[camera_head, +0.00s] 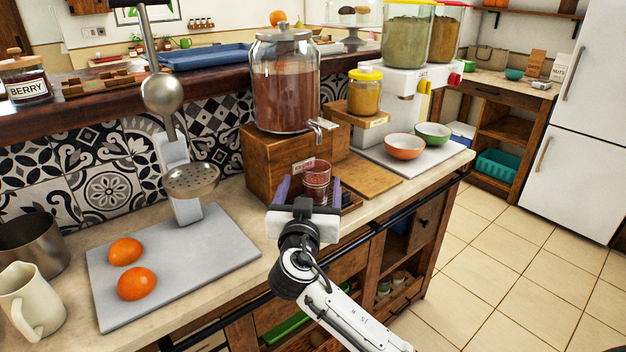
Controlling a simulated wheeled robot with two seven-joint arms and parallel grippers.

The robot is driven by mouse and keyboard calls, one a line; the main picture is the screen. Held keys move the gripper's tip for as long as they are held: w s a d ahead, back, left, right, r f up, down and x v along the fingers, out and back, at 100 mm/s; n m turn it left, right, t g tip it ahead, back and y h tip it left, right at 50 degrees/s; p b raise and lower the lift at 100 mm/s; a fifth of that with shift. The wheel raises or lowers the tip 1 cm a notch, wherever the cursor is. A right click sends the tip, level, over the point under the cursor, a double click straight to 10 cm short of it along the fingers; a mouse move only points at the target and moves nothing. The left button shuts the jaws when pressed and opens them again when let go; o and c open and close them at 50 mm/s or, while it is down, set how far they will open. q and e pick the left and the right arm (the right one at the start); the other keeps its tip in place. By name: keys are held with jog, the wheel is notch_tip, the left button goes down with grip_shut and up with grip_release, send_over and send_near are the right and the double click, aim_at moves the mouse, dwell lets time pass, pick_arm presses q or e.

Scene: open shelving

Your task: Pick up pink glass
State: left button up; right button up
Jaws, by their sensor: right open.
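The pink glass (317,177) is a small clear tumbler with reddish-pink contents. It stands upright in front of the wooden dispenser box, below and a little left of the metal tap. My right gripper (309,190) reaches in from the lower right. Its purple-grey fingers are open, one on each side of the glass. I cannot tell whether either finger touches it. The lower part of the glass is partly hidden by the gripper. My left gripper is not in view.
A big glass dispenser (285,85) stands on a wooden box (262,170) just behind the glass, its tap (322,128) close above. An orange bowl (403,146) and green bowl (433,132) stand to the right. A grey board (215,245) with two oranges lies left.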

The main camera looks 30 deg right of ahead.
aim_at(315, 174)
jog(key=shift+x, duration=0.8)
jog(key=p+x, duration=0.1)
jog(key=x, duration=0.3)
jog(key=shift+d+f+p, duration=0.1)
jog(key=shift+d+p, duration=0.2)
jog(key=shift+w+d+f, duration=0.1)
jog(key=shift+w+d, duration=0.05)
jog(key=shift+w, duration=0.15)
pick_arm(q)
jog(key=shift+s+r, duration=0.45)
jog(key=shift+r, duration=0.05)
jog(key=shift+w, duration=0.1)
pick_arm(e)
jog(key=shift+c, duration=0.2)
jog(key=c, duration=1.7)
